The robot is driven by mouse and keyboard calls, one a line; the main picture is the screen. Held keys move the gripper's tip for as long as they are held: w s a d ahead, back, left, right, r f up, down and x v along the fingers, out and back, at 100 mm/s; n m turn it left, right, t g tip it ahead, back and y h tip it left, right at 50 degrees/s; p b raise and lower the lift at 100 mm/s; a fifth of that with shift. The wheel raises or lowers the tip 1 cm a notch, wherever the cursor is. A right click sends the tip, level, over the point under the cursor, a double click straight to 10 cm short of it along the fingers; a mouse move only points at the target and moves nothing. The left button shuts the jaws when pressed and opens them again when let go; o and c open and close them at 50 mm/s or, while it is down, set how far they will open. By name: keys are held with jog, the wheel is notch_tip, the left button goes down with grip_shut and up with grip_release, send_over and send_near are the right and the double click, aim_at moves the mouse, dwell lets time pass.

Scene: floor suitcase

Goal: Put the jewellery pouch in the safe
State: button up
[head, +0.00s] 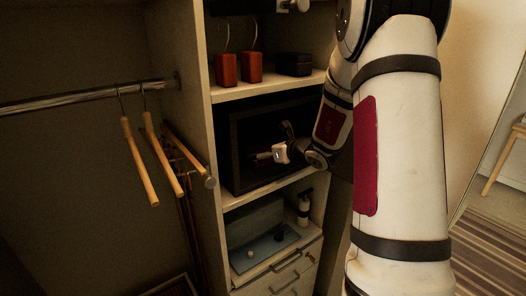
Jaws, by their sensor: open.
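The safe (246,122) is the black box on the middle shelf of the closet. Its front looks like a dark frame around a darker recess, but I cannot tell clearly how its door stands. My gripper (268,146) is in front of the safe, pointing left, with its fingers apart and nothing seen between them. My arm comes in from the right and covers the safe's right side. I cannot make out the jewellery pouch for sure; a small dark item (279,236) and a small pale item (250,254) lie on the blue-grey tray below.
The tray (262,262) is on the lower shelf, with a white bottle (303,209) at its right and drawers (292,276) beneath. Two reddish-brown items (226,69) and a dark box (294,64) stand on the upper shelf. Wooden hangers (139,160) hang from the rail (85,98) at left.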

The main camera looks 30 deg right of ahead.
jog(key=v, duration=0.9)
jog(key=shift+s, duration=0.1)
